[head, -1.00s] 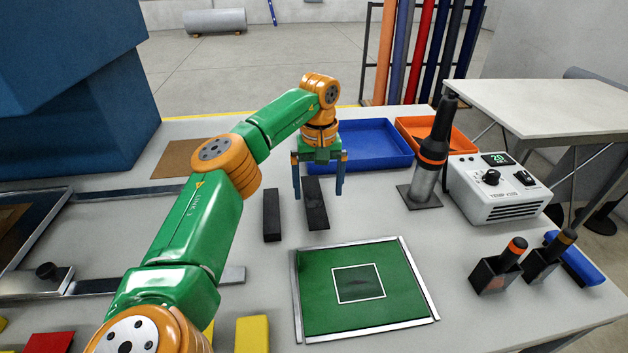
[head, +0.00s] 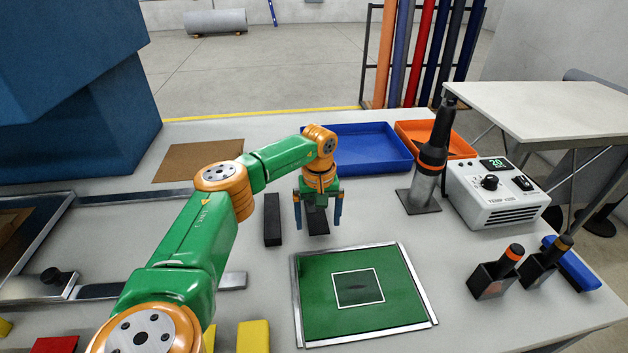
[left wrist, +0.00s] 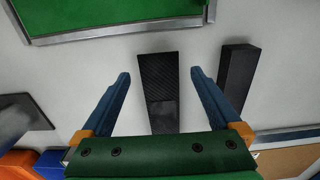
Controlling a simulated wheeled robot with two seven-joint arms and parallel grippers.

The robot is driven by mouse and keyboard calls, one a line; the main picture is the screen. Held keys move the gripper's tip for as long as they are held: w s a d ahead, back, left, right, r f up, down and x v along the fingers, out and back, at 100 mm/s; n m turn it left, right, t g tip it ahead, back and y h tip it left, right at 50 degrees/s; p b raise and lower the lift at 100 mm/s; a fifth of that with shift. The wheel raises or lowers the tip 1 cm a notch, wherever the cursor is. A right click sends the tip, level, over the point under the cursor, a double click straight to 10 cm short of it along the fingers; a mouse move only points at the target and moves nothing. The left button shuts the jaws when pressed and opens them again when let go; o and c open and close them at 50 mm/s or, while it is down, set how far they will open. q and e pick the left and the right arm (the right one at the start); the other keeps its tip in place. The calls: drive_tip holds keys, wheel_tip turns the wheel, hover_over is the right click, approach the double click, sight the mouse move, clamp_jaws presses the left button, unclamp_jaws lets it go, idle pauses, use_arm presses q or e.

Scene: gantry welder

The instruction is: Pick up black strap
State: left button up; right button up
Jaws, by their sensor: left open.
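A flat black strap (head: 318,222) lies on the light table behind the green mat, and it shows between the fingers in the left wrist view (left wrist: 158,75). My left gripper (head: 318,227) is open above it, with one blue finger on each side and gaps to both. Part of the strap is hidden behind the gripper in the head view. A second, thicker black bar (head: 272,220) lies just left of it, outside the fingers; it also shows in the left wrist view (left wrist: 237,72). My right gripper is not in view.
The metal-edged green mat (head: 320,315) lies in front. A blue tray (head: 372,165) and an orange tray (head: 462,153) stand behind. A black-handled tool (head: 432,160) in a stand and a white control box (head: 497,206) are on the right.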

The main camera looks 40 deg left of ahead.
use_arm(q)
drive_tip(key=shift+f, duration=0.15)
drive_tip(key=c, duration=1.4)
wheel_tip(320, 180, up, 11)
drive_tip(key=shift+d+f+b, duration=0.1)
drive_tip(key=shift+f+b, duration=0.1)
drive_tip(key=shift+b, duration=0.35)
drive_tip(key=shift+c, duration=0.2)
drive_tip(key=s+d+f+m, duration=0.2)
drive_tip(key=s+d+m, duration=0.35)
drive_tip(key=d, duration=0.35)
drive_tip(key=s+d+f+m, duration=0.1)
drive_tip(key=s+d+m, duration=0.45)
drive_tip(key=d, duration=0.45)
drive_tip(key=w+a+r+n, duration=0.2)
drive_tip(key=w+a+n, duration=0.45)
drive_tip(key=w, duration=0.25)
drive_tip(key=w+a+n, duration=0.2)
drive_tip(key=a+n, duration=0.2)
drive_tip(key=a, duration=0.8)
drive_tip(key=shift+a+r, duration=0.35)
drive_tip(key=shift+r, duration=0.1)
